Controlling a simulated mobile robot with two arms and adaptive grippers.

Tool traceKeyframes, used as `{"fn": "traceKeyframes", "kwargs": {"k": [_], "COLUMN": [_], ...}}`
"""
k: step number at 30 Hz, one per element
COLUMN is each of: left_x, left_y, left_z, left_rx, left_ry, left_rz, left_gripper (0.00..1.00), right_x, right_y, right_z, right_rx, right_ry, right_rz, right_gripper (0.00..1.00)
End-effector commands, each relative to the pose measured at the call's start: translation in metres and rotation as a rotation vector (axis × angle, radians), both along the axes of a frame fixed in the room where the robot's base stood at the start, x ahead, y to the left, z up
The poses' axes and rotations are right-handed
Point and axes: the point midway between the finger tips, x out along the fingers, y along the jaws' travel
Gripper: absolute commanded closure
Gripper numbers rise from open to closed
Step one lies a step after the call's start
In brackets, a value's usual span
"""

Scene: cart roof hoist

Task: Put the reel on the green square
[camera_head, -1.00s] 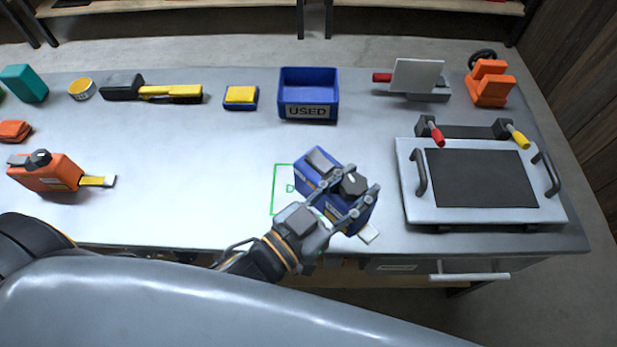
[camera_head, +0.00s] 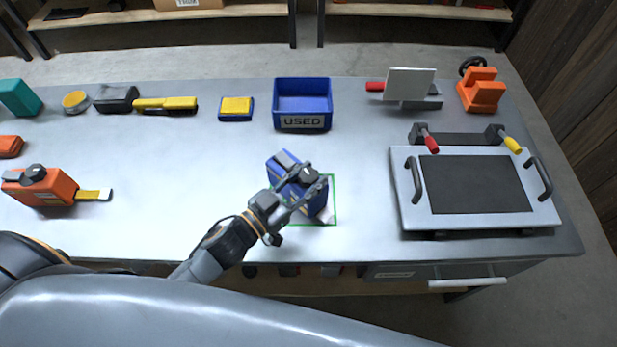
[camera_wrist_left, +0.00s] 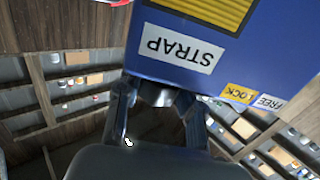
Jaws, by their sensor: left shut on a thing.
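The blue reel (camera_head: 287,183) with a dark knob is in the head view, left of the table's middle. Its STRAP label shows close up in the left wrist view (camera_wrist_left: 180,48). My left gripper (camera_head: 314,175) is shut on the reel at its knob end. The green square (camera_head: 336,203) is an outline on the tabletop. The reel covers its left part in the picture, and its right and lower edges show. A pale strap end sticks out from the reel over the square. I cannot tell if the reel touches the table. My right gripper is not in view.
The blue USED bin (camera_head: 303,104) stands behind the reel. A grey plate with handles (camera_head: 407,205) lies to the right, with clear tabletop between. An orange reel-like device (camera_head: 55,187) is at the left. A yellow-topped block (camera_head: 236,107) and tools line the back.

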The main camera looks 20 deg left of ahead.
Motion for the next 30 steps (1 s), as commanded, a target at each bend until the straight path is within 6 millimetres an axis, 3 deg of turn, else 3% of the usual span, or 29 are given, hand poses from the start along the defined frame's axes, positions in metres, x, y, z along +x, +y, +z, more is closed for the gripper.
{"fn": "traceKeyframes", "kwargs": {"k": [12, 13, 15, 16, 26, 30], "left_x": [0.0, 0.0, 0.0, 0.0, 0.0, -0.014], "left_y": [0.0, 0.0, 0.0, 0.0, 0.0, 0.007], "left_z": [-0.006, -0.006, -0.006, -0.006, -0.003, -0.006], "left_rx": [0.0, 0.0, 0.0, 0.0, 0.0, 0.0], "left_ry": [-0.004, -0.001, -0.001, -0.001, -0.001, 0.002], "left_rz": [-0.001, -0.001, -0.001, -0.001, -0.001, -0.001], "left_gripper": [1.0, 0.57, 0.43, 0.41, 0.41, 0.41], "right_x": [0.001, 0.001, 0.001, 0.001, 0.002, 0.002], "right_y": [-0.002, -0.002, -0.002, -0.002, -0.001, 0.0], "right_z": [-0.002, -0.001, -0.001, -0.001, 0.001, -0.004], "right_rx": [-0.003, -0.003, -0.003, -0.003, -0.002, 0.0], "right_ry": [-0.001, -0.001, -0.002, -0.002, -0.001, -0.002], "right_rz": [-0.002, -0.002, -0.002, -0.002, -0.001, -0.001], "right_gripper": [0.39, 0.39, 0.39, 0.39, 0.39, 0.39]}}
